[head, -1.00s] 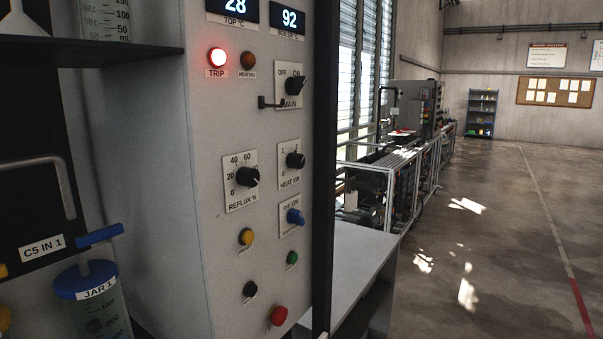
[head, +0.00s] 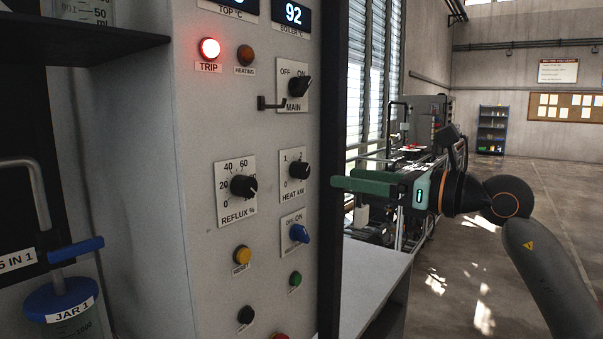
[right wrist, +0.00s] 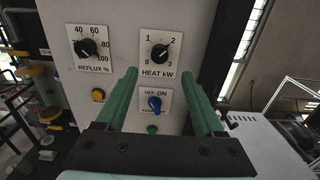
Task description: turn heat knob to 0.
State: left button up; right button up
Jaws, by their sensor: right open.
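The black heat knob (head: 300,170) sits on a white plate labelled HEAT kW on the grey control panel (head: 205,130). It also shows in the right wrist view (right wrist: 160,52), above and between my fingers, where its white mark points up and right, near 2. My right gripper (head: 334,182) comes in from the right in the head view, just right of the panel's dark edge. In the right wrist view its two green fingers (right wrist: 159,88) are apart with nothing between them, and short of the knob. My left gripper is not in view.
The reflux knob (head: 243,187) is left of the heat knob, and the blue off-on switch (head: 299,234) is below it. The MAIN switch (head: 299,87) is above. A red TRIP lamp (head: 210,48) is lit. A dark post (head: 331,120) edges the panel.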

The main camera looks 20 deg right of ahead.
aim_at(306, 172)
jog(key=p+x, duration=0.4)
jog(key=x, duration=0.4)
jog(key=shift+w+a+r, duration=0.15)
jog(key=shift+w+a, duration=0.25)
jog(key=shift+w, duration=0.1)
jog(key=shift+w+a+p, duration=0.2)
jog(key=shift+w+p, duration=0.05)
jog(key=shift+p, duration=0.05)
jog(key=shift+c, duration=0.2)
grip_shut()
dwell(0.6)
jog(key=shift+f, duration=0.25)
